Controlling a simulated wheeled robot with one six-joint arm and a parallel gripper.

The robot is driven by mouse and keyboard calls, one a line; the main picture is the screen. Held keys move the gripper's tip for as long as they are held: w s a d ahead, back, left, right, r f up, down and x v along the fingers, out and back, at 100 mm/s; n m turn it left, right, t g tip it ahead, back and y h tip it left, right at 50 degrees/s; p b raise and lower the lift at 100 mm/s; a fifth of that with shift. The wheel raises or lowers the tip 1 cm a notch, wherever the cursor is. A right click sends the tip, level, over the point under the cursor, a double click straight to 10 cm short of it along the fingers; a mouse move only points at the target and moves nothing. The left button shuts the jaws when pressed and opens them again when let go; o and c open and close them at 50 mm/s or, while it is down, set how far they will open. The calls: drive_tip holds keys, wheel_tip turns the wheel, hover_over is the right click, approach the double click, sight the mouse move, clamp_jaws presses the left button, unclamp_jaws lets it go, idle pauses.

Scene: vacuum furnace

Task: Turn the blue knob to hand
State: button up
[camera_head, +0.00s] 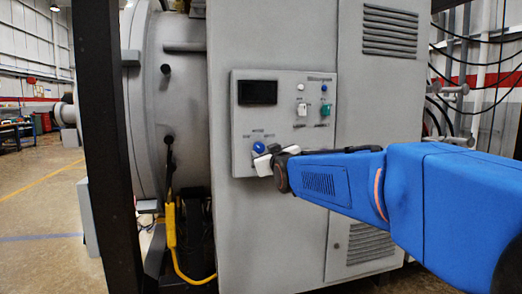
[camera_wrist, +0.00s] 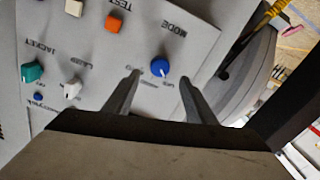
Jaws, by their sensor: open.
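The blue knob (camera_head: 258,148) is at the lower left of the grey control panel (camera_head: 280,140). In the wrist view the blue knob (camera_wrist: 160,66) is by the label MODE, with a small white mark near its lower edge. My gripper (camera_wrist: 160,77) is open, its two dark fingers apart, with the knob showing between and slightly beyond the tips. I cannot tell whether either finger touches it. In the head view my gripper (camera_head: 262,163) is just below and right of the knob, close to the panel, with the wrist covering the panel's lower right.
The panel also holds a green knob (camera_wrist: 32,71), a white knob (camera_wrist: 72,90), a small blue light or button (camera_wrist: 38,97) and an orange control (camera_wrist: 114,22) labelled TEST. A dark display (camera_head: 258,92) is above the knob. A dark post (camera_head: 103,140) stands to the left.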

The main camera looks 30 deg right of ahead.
sight(260, 148)
drive_tip(key=shift+x, duration=3.25)
drive_tip(key=c, duration=1)
